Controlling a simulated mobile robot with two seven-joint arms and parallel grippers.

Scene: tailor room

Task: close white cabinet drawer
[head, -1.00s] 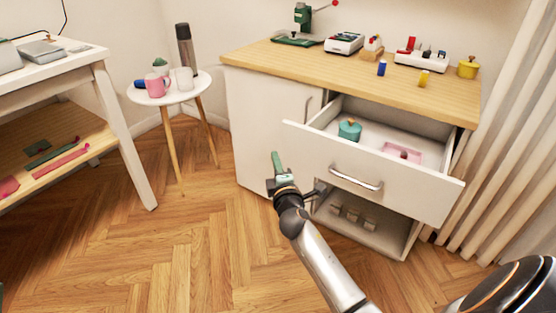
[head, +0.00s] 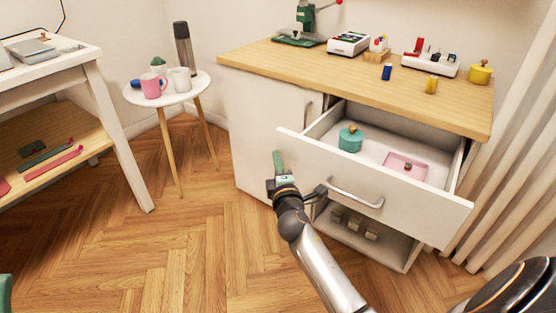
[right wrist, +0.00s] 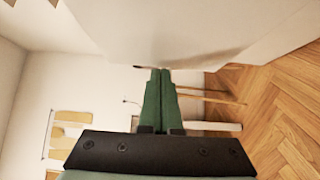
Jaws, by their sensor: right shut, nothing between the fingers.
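The white cabinet (head: 262,130) has its top drawer pulled well out. The drawer front (head: 372,182) has a metal bar handle (head: 357,194). A teal round box (head: 350,139) and a pink tray (head: 405,167) lie inside. My right gripper (head: 278,160) is shut and empty, fingers pointing up, at the left end of the drawer front. Whether it touches is unclear. In the right wrist view its green fingers (right wrist: 160,76) are together, close to a white surface. A green sliver (head: 5,294) at the lower left edge may be my left gripper.
The open lower compartment (head: 378,250) holds several small items. The wooden top (head: 330,68) carries sewing things. A round side table (head: 170,93) with cups and a white workbench (head: 120,135) stand left. Curtains (head: 520,165) hang close on the right. Floor in front is clear.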

